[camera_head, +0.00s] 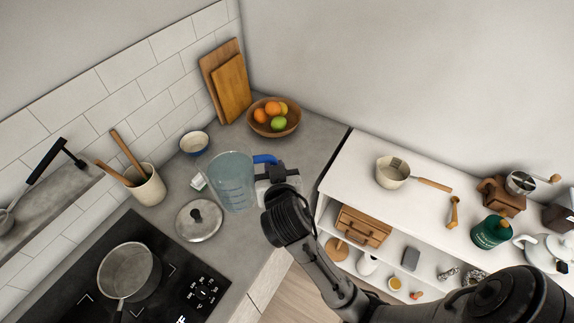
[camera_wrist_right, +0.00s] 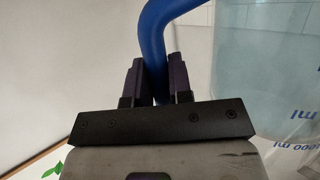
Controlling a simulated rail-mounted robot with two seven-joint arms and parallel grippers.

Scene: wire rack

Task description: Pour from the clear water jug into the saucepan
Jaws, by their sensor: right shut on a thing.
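The clear water jug (camera_head: 232,183) is upright at the counter's front right, bluish, with blue markings and a blue handle. My right gripper (camera_head: 268,170) is at the handle on the jug's right side. In the right wrist view the fingers of my right gripper (camera_wrist_right: 154,80) are shut on the blue handle (camera_wrist_right: 154,35), and part of the jug (camera_wrist_right: 265,65) shows at the right. I cannot tell whether the jug's base touches the counter. The saucepan (camera_head: 128,271) stands open on the black hob at the lower left. My left gripper is not in view.
A pan lid (camera_head: 199,219) lies between jug and hob (camera_head: 185,288). A utensil crock (camera_head: 146,186), small bowl (camera_head: 194,142), fruit bowl (camera_head: 274,128) and cutting boards (camera_head: 227,85) stand behind. A white shelf (camera_head: 360,147) with several kitchen items is at the right.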

